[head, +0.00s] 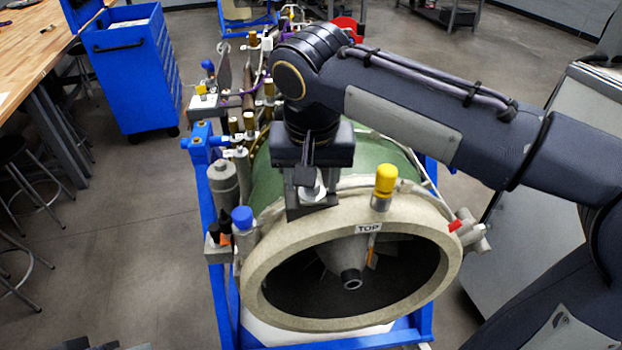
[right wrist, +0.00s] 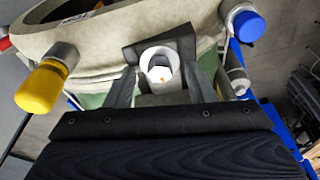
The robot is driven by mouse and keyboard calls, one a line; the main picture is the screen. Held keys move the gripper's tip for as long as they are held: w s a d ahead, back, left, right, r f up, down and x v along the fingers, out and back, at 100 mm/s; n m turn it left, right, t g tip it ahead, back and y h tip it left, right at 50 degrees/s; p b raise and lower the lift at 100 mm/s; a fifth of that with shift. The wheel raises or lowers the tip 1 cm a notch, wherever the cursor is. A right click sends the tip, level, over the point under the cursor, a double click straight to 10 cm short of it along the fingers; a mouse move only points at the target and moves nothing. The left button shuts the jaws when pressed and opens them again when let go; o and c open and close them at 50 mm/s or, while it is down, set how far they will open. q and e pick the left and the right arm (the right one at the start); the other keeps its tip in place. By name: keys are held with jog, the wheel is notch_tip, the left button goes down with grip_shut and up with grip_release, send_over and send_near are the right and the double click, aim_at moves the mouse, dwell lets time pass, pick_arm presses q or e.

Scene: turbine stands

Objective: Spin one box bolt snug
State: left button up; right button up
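A dark grey box (head: 312,208) sits on top of the turbine's front rim, left of the TOP label. A pale round bolt or socket (head: 306,190) stands on it, partly covered by my right gripper (head: 308,165). In the right wrist view the box (right wrist: 185,45) shows behind the pale round piece (right wrist: 160,66), which has a small orange mark. My right gripper's two dark fingers (right wrist: 157,88) are apart, one on each side of this piece. Small gaps seem to show, but contact lower down is hidden. My left gripper is not clearly in view.
The turbine (head: 262,272) rests in a blue stand (head: 222,300). A yellow cap (head: 385,180) stands right of the box and a blue cap (head: 242,217) left of it. Pipes and fittings crowd the turbine's left side. A blue cabinet (head: 135,75) stands back left; floor (head: 130,225) is open at left.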

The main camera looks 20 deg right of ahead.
jog(key=shift+o, duration=0.8)
jog(key=shift+w+p+v, duration=0.25)
jog(key=shift+p+v, duration=0.15)
jog(key=shift+v, duration=0.8)
jog(key=shift+w+v, duration=0.15)
jog(key=shift+v, duration=0.5)
jog(key=shift+w+v, duration=0.15)
jog(key=shift+v, duration=0.55)
jog(key=shift+d, duration=0.15)
